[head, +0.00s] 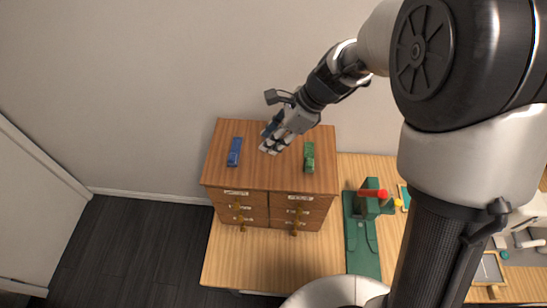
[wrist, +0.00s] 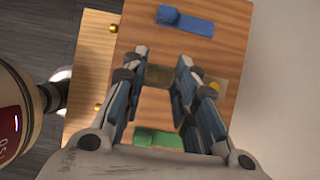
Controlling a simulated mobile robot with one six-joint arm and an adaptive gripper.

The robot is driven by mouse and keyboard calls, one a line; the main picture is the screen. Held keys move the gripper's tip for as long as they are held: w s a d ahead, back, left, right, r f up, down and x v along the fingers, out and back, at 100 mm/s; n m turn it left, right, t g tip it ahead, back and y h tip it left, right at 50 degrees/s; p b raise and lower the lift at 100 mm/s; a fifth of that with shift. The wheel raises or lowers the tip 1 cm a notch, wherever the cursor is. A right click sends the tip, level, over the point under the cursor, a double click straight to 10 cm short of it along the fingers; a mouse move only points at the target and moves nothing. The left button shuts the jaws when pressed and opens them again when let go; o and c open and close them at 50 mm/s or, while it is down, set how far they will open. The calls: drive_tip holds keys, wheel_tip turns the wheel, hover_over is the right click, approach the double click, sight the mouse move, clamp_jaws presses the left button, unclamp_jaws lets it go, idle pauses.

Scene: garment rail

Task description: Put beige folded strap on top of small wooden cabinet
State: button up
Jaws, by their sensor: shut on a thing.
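The small wooden cabinet (head: 262,180) stands on a wooden table, and its bare brown top also shows in the wrist view (wrist: 140,40). My gripper (head: 270,148) is over the middle of that top, pointing down. In the wrist view, its fingers (wrist: 160,82) are shut on the beige folded strap (wrist: 159,76), a dull tan block between the tips. A paler tan piece shows past the right finger and seems to belong to it. In the head view the strap is hidden by my gripper. I cannot tell whether it touches the top.
A blue folded strap (head: 234,152) lies left on the cabinet top and a green one (head: 309,157) lies right. The drawer fronts carry labels and brass pulls. A green stand (head: 369,199) with a red-tipped part is on the table to the right. The wall is behind.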

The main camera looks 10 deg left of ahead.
drive_tip(key=shift+f+b, duration=0.75)
drive_tip(key=shift+f, duration=3.25)
drive_tip(key=shift+f, duration=0.25)
drive_tip(key=o, duration=1)
drive_tip(key=shift+o, duration=0.2)
drive_tip(key=shift+r, duration=0.1)
drive_tip(key=s+d+r+n+t+h+p, duration=0.1)
drive_tip(key=s+d+r+n, duration=0.1)
drive_tip(key=d+r, duration=0.45)
drive_tip(key=s+d+r+n+p, duration=0.1)
drive_tip(key=s+d+r+n, duration=0.15)
drive_tip(key=r, duration=0.75)
drive_tip(key=s+d+r+n+t+h, duration=0.2)
drive_tip(key=s+d+n, duration=0.4)
drive_tip(key=s, duration=0.2)
drive_tip(key=s+d+r+n+t+h, duration=0.2)
drive_tip(key=s+d+n, duration=0.4)
drive_tip(key=s, duration=0.3)
drive_tip(key=shift+r+n+h, duration=0.45)
drive_tip(key=shift+r+h, duration=0.05)
drive_tip(key=shift+r, duration=0.35)
